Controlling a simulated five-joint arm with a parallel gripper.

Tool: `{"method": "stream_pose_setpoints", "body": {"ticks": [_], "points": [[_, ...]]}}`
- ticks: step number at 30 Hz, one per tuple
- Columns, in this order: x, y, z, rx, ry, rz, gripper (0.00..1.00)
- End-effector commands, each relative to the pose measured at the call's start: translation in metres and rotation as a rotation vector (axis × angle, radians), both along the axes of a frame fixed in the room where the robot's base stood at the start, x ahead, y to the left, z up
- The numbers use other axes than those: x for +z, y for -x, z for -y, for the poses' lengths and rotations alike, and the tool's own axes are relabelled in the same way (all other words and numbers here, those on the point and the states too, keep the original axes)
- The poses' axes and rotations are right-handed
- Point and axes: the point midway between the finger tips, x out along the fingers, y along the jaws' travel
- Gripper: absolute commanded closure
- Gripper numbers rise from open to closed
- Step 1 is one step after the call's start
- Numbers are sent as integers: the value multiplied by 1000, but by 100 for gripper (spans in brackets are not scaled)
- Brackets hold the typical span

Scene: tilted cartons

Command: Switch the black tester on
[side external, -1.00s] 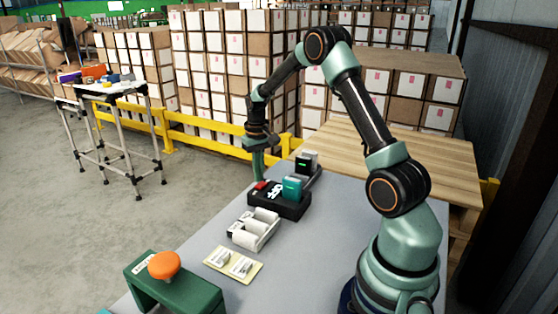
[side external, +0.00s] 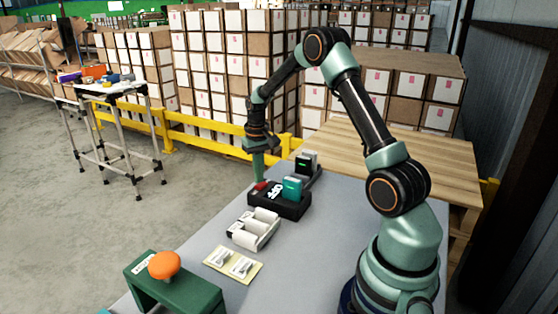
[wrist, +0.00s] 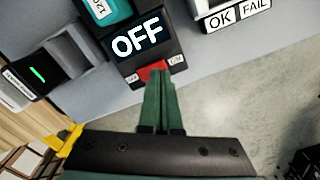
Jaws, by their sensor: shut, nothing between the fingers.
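The black tester (side external: 290,207) stands on the grey table, with a teal block (side external: 292,187) seated in it. In the wrist view the tester (wrist: 150,62) has a display (wrist: 138,39) that reads OFF. Below the display is a red switch (wrist: 152,70) between a left label, apparently OFF, and a right label, ON. My gripper (wrist: 161,76) is shut and empty, its fingertips at the switch and partly covering it on the right. I cannot tell whether they touch it. In the side view my gripper (side external: 259,177) points down at the tester's far left edge.
A black block with a green light (side external: 307,162) stands in a holder behind the tester. A white two-slot holder marked OK and FAIL (side external: 253,230) is in front. Nearer are a cream plate (side external: 233,264) and a green stand with an orange button (side external: 164,265).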

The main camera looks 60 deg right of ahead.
Motion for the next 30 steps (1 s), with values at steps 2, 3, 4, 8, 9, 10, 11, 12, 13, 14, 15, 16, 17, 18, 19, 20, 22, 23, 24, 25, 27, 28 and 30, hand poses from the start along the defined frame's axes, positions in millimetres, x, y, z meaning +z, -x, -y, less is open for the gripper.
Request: {"method": "stream_pose_setpoints", "body": {"ticks": [2,3,4,8,9,10,11,12,13,14,15,16,17,18,19,20,22,23,24,25,27,28,30], "points": [[-1,0,0,0,0,0,100],[-2,0,0,0,0,0,100],[-2,0,0,0,0,0,100],[-4,0,0,0,0,0,100],[-5,0,0,0,0,0,100],[-5,0,0,0,0,0,100],[-5,0,0,0,0,0,100],[-6,0,0,0,0,0,100],[-6,0,0,0,0,0,100],[-7,0,0,0,0,0,100],[-7,0,0,0,0,0,100],[-8,0,0,0,0,0,100],[-8,0,0,0,0,0,100],[-9,0,0,0,0,0,100],[-9,0,0,0,-1,-1,100],[-9,0,0,0,-1,-1,100],[-10,0,0,0,-1,-1,100],[-11,0,0,0,-1,-1,100],[-11,0,0,0,-1,-1,100],[-12,0,0,0,-1,-1,100],[-13,0,0,0,-1,-1,100],[-13,0,0,0,-1,-1,100],[-14,0,0,0,-1,-1,100]]}}
